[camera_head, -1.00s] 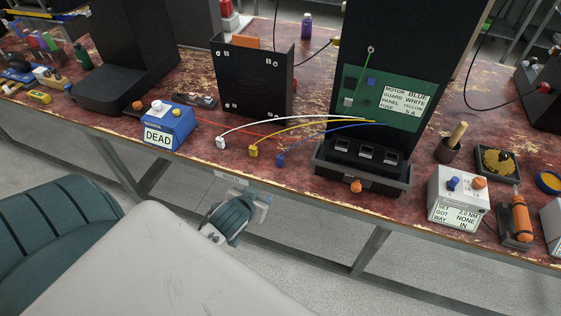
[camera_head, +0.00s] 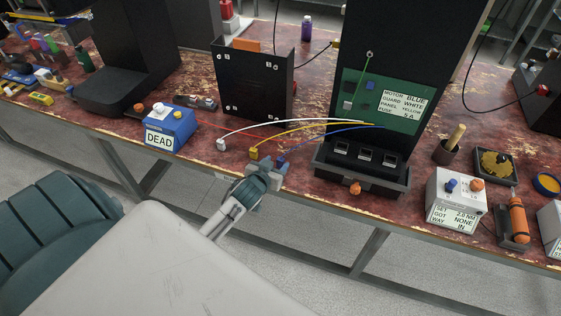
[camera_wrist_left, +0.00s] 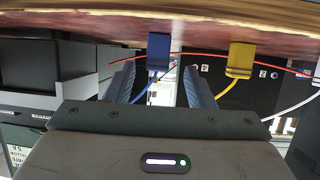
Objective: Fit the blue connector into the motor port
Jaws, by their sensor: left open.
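The blue connector (camera_head: 281,159) lies at the end of a blue wire near the bench's front edge. It also shows in the left wrist view (camera_wrist_left: 158,46), in line with the gap between my fingers. My left gripper (camera_head: 272,172) is open at the bench edge, close to the connector and partly covering it. In the left wrist view my gripper's fingers (camera_wrist_left: 160,78) stand apart with the blue wire between them. Three dark ports (camera_head: 365,155) sit in the black unit's base; which one is the motor port I cannot tell. My right gripper is not in view.
A yellow connector (camera_head: 253,153) and a white connector (camera_head: 221,144) lie left of the blue one. A green board (camera_head: 350,95) carries a label pairing motor with blue. A blue box (camera_head: 170,125) reads DEAD. An orange knob (camera_head: 355,189) sticks out below the ports.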

